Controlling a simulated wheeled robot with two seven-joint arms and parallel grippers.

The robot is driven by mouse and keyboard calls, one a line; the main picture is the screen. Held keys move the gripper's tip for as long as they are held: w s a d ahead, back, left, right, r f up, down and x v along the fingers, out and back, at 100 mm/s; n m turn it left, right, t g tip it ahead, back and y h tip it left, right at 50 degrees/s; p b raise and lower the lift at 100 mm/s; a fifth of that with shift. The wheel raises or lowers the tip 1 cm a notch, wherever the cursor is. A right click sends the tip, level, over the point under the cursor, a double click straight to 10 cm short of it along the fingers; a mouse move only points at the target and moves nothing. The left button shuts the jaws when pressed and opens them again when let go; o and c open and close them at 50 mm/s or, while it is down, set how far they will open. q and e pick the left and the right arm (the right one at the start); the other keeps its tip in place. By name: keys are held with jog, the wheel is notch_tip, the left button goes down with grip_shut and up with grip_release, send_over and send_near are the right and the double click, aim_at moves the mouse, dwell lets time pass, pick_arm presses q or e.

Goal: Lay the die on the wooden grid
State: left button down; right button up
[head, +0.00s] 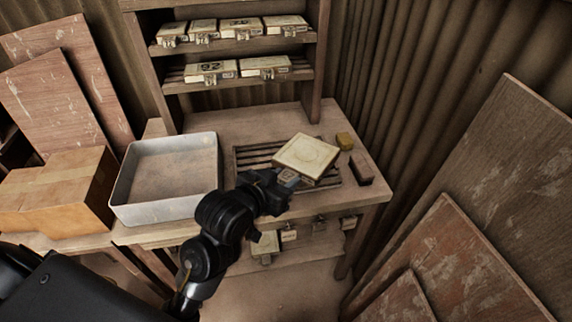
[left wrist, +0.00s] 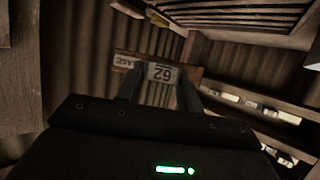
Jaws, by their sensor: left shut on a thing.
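The die is a cream square slab with a faint ring on its top (head: 306,151). My left gripper (head: 287,178) is shut on its near edge. In the left wrist view, which is upside down, the die's label face with "62" (left wrist: 160,73) shows at the fingertips. The wooden grid (head: 246,158) is a dark slatted frame on the bench. The die is over its right part and hides much of it. It looks raised above the slats, but the height is hard to judge. The grid also shows in the left wrist view (left wrist: 230,16). My right gripper is not in view.
A grey metal tray (head: 213,165) stands left of the grid, with cardboard boxes (head: 62,190) beyond it. Shelves (head: 240,83) with several labelled dies rise behind. Boards lean at right.

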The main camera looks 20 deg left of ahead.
aim_at(284, 163)
pick_arm(q)
jog(key=shift+w+a+f, duration=0.1)
jog(key=shift+w, duration=0.3)
jog(key=w+a+f+p, duration=0.1)
jog(key=w, duration=0.1)
jog(key=w+f+p, duration=0.1)
jog(key=w, duration=0.1)
jog(key=w+a+p, duration=0.1)
jog(key=w, duration=0.1)
jog(key=shift+w+a+f, duration=0.35)
jog(key=shift+w+f, duration=0.05)
jog(key=w+f, duration=0.2)
jog(key=f, duration=0.1)
jog(key=w+a+f, duration=0.1)
jog(key=w+f, duration=0.2)
jog(key=shift+a, duration=0.2)
jog(key=shift+w+a+f+p, duration=0.1)
jog(key=shift+w+f+p, duration=0.05)
jog(key=shift+f, duration=0.7)
jog(key=shift+w+f+p, duration=0.15)
jog(key=shift+f, duration=0.65)
jog(key=shift+s+f, duration=0.15)
jog(key=shift+f, duration=0.2)
jog(key=c, duration=1.2)
grip_release()
jog(key=shift+f, duration=0.15)
jog(key=shift+c, duration=0.2)
jog(key=o, duration=0.3)
